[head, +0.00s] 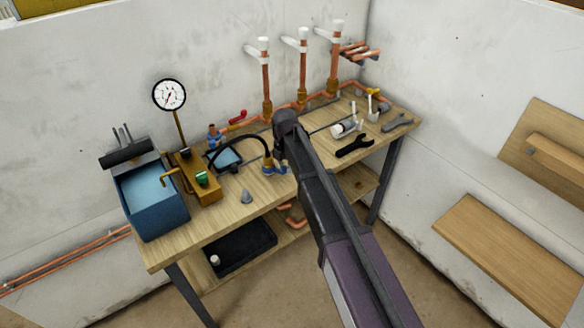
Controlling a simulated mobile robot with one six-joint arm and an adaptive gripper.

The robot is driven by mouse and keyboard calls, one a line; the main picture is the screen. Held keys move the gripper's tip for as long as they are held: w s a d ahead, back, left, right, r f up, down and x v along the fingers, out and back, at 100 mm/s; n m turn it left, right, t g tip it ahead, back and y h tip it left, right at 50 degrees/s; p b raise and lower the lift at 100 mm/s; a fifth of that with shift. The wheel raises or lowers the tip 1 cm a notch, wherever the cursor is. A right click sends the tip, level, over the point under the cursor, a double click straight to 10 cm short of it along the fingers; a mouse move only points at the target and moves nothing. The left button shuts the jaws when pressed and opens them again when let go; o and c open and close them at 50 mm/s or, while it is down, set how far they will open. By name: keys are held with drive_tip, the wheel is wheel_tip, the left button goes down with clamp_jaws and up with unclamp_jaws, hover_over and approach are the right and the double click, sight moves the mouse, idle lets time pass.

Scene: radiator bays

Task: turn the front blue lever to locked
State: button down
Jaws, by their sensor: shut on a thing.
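The front blue lever (282,169) is by a small valve with brass and blue parts, at the middle of the bench's front. Only a little of it shows beside my arm. My gripper (280,154) points down at it from above, partly hidden by my wrist. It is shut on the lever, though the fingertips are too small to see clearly. The lever's exact angle cannot be told. Another blue fitting (213,135) stands farther back, left of a red lever (237,117).
A blue tank (153,212) and a brass pump block (196,180) stand left, with a gauge (169,95) behind. A black hose (237,137) arcs to the valve. Copper risers (303,80) line the back; a black wrench (354,146) lies right.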

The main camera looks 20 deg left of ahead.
drive_tip(key=shift+d, duration=0.1)
idle(0.3)
drive_tip(key=shift+c, duration=2.2)
unclamp_jaws()
drive_tip(key=shift+s, duration=0.1)
